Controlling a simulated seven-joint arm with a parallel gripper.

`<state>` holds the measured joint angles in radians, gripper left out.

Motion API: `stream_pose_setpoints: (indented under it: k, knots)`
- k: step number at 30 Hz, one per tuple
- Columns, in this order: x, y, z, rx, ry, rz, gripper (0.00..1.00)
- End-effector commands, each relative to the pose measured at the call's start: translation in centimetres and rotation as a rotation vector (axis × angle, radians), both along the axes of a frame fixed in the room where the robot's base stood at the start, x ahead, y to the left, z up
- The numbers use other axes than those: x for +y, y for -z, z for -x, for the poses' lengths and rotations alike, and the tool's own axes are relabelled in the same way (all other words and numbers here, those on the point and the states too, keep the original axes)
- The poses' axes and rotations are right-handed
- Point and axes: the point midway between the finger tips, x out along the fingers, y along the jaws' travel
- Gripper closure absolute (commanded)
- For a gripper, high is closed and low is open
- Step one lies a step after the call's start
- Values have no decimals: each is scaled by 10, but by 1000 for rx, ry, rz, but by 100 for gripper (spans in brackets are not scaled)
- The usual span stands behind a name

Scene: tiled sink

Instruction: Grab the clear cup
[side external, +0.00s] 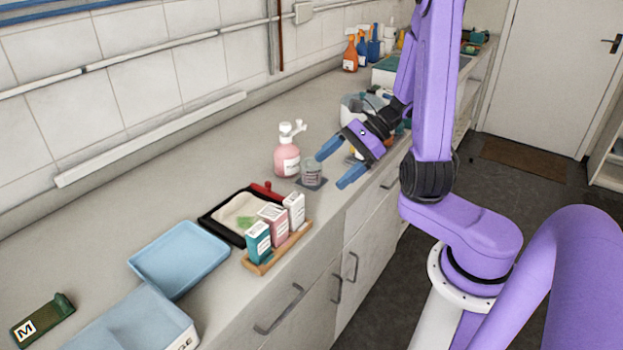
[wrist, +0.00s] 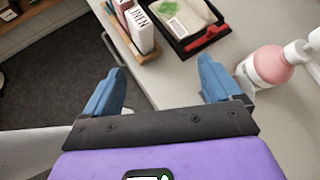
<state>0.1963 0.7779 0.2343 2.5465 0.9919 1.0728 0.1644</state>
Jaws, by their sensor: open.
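The clear cup (side external: 311,171) stands upright on a small dark square coaster (side external: 312,184) near the front edge of the counter in the side view. It looks like a small see-through container with a greyish tint. My gripper (side external: 339,163) is open and empty, with blue fingers pointing toward the cup from its right, apart from it. In the wrist view my open gripper (wrist: 162,75) has counter edge and dark floor between its fingers.
A pink pump bottle (side external: 287,158) stands close behind and left of the cup. A black tray (side external: 237,215) and a wooden rack (side external: 277,249) with small boxes lie further left. A light blue tray (side external: 180,258) lies beyond them. Spray bottles (side external: 350,55) stand at the far end.

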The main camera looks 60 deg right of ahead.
Motion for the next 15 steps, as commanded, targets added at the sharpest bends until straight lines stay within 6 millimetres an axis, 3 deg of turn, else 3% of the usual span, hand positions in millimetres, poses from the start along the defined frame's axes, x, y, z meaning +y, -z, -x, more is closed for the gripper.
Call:
stream_pose_setpoints:
  k: [8, 15]
  knots:
    - [-46, 3, 5, 0, 407, -118, 9]
    - [-84, 5, 22, -21, 722, -209, 9]
